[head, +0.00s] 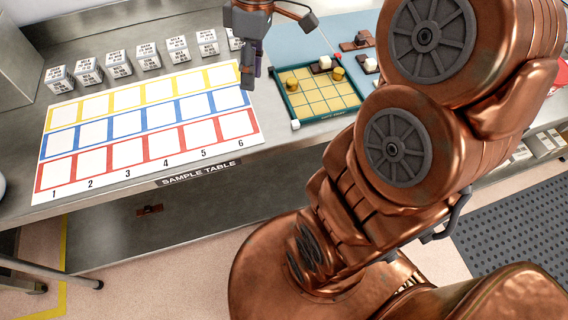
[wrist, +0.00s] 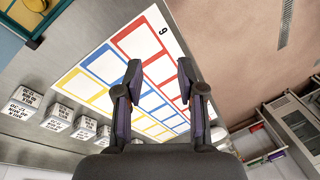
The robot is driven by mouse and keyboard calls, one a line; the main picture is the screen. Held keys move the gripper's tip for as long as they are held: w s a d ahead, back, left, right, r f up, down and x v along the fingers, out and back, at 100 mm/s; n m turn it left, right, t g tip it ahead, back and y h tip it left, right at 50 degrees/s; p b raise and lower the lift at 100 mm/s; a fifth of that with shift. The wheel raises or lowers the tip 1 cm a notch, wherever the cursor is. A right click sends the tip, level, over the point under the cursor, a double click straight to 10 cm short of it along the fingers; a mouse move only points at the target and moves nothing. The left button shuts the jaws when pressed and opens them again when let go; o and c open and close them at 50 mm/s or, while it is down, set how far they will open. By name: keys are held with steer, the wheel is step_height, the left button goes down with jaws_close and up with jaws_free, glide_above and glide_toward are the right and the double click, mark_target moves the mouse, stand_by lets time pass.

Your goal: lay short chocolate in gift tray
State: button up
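The gift tray (head: 329,109) is green-rimmed with a yellow grid and lies on the bench right of the sample sheet. On it are two gold round pieces (head: 292,84) and a dark-and-white piece at its far edge (head: 322,64). Small brown chocolate pieces (head: 355,43) lie on the blue mat behind the tray; I cannot tell which is the short chocolate. My gripper (head: 250,76) hangs left of the tray, by the sheet's right end. In the wrist view my gripper (wrist: 160,78) has its fingers apart with nothing between them. A tray corner (wrist: 38,42) shows at upper left there.
The sample sheet (head: 146,119) has numbered yellow, blue and red squares. Several white labelled cubes (head: 149,58) stand along its back. The blue mat (head: 283,43) lies behind the tray. A small brown piece (head: 150,210) lies below the bench. My arm hides the right part.

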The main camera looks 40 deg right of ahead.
steer(key=s+a+f+m+h, duration=0.1)
steer(key=s+f+m, duration=0.3)
steer(key=s, duration=0.4)
steer(key=s+a+f+m+h, duration=0.1)
steer(key=s+a+f+m, duration=0.3)
steer(key=s, duration=0.5)
steer(key=shift+s+a+f+g, duration=0.15)
steer(key=shift+a+f+g, duration=0.1)
steer(key=shift+f+g, duration=0.15)
